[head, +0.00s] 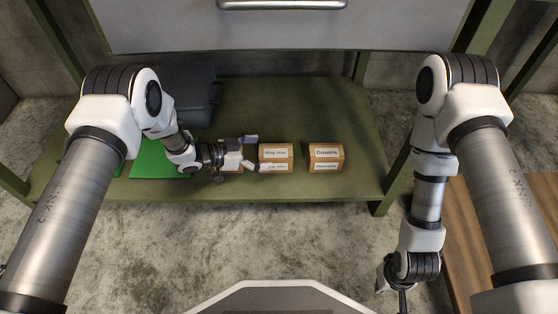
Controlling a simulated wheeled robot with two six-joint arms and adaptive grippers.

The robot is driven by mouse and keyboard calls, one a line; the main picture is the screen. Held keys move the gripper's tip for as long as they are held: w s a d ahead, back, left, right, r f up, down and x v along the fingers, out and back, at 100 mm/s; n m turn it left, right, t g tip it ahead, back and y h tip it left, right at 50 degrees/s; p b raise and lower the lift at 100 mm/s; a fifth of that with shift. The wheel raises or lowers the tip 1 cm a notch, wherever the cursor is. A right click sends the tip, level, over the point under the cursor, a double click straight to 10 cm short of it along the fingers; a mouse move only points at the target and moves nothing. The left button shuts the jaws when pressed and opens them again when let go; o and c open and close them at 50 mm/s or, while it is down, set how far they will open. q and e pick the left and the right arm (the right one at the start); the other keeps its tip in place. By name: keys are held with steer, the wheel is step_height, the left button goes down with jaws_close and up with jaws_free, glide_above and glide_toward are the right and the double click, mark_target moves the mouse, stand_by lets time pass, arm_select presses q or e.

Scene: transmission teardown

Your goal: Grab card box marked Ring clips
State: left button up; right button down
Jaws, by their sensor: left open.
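The card box marked Ring clips (276,154) stands on the green shelf, a small brown box with white labels on its top and front. My left gripper (253,153) is open just to its left, with its fingertips pointing at the box. I cannot tell whether a fingertip touches the box. Another brown card box (231,165) is partly hidden behind my left gripper. My right arm hangs at the right, and its gripper (391,287) is low near the floor, only partly visible.
A dark grey case (190,88) stands at the back left, and a bright green item (150,162) lies at the left. A drawer with a handle (282,4) is above. The shelf's right part is free.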

mark_target(274, 151)
arm_select(q)
steer(key=b+x, duration=0.2)
steer(key=x, duration=0.1)
steer(key=shift+d+f, duration=0.1)
steer(key=shift+f, duration=0.3)
steer(key=shift+w+d+r, duration=0.1)
steer(key=shift+w+d, duration=0.1)
steer(key=shift+d, duration=0.1)
steer(key=shift+r, duration=0.15)
steer(key=c, duration=1.5)
steer(key=shift+c, duration=0.2)
arm_select(e)
steer(key=f, duration=0.1)
steer(key=w+f, duration=0.1)
steer(key=f, duration=0.1)
steer(key=shift+f, duration=0.25)
arm_select(q)
steer(key=shift+r, duration=0.1)
arm_select(e)
steer(key=shift+r, duration=0.15)
